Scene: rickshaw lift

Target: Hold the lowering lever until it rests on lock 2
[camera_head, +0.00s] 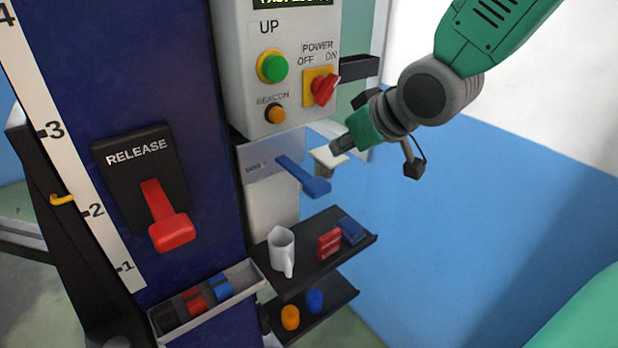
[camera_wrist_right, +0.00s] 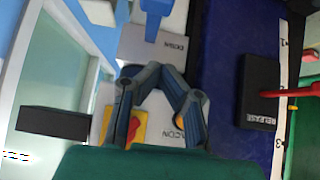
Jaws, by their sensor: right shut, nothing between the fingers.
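The blue lever (camera_head: 303,175) sticks out from a grey plate below the control box and tilts down toward its free end. It also shows at the top of the right wrist view (camera_wrist_right: 154,18). My right gripper (camera_head: 338,150) is shut and empty, up and to the right of the blue lever and apart from it. Its fingertips meet in the right wrist view (camera_wrist_right: 160,72). A white scale (camera_head: 72,165) with numbers stands at the left. A yellow pointer (camera_head: 62,199) is beside it, slightly above the 2 mark. My left gripper is not in view.
A red RELEASE lever (camera_head: 165,215) is on the blue column. The control box (camera_head: 290,60) has a green UP button (camera_head: 273,67) and a red power switch (camera_head: 324,88). Space on the right is clear.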

